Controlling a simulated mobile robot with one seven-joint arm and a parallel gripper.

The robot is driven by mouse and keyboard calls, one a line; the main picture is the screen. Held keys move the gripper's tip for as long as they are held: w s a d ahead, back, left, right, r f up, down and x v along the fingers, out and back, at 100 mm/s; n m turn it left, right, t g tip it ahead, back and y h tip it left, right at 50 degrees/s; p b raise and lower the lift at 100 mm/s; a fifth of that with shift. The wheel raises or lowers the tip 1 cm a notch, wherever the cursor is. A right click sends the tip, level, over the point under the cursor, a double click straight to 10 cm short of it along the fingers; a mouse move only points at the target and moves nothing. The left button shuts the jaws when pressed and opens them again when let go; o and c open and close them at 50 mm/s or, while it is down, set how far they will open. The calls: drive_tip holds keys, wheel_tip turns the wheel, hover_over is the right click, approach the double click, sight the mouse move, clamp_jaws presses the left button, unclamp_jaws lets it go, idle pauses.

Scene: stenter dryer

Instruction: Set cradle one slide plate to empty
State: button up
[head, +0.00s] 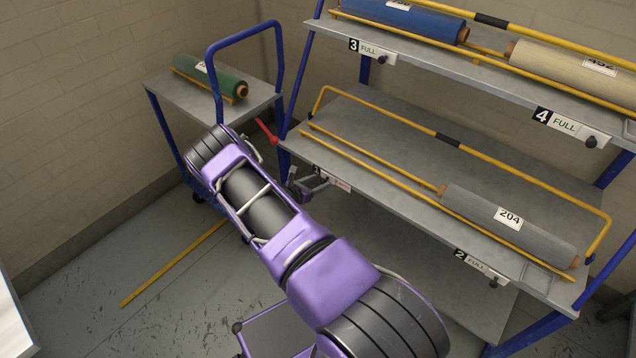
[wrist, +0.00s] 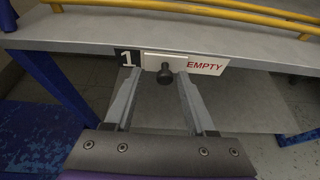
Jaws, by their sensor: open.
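The cradle one slide plate (wrist: 150,58) is on the front edge of the lower shelf. In the wrist view it reads 1 in white on black, and the red word EMPTY shows to the right of its black knob (wrist: 166,74). In the head view the plate (head: 340,185) is partly hidden by my gripper. My gripper (wrist: 158,80) is open, with one finger on each side of the knob. The knob appears between the fingers, not gripped; I cannot tell whether either finger touches it. Cradle one, the left part of the lower shelf, bears no roll.
A grey roll (head: 510,222) labelled 204 lies at the right of the lower shelf, above plate 2 (head: 477,265), reading FULL. Plates 3 (head: 372,50) and 4 (head: 568,125) also read FULL. A trolley (head: 165,88) with a green roll (head: 211,77) stands behind my arm.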

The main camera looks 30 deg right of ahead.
drive_tip(key=shift+s, duration=0.1)
drive_tip(key=p+v, duration=0.2)
drive_tip(key=v, duration=1.5)
drive_tip(key=shift+a, duration=0.2)
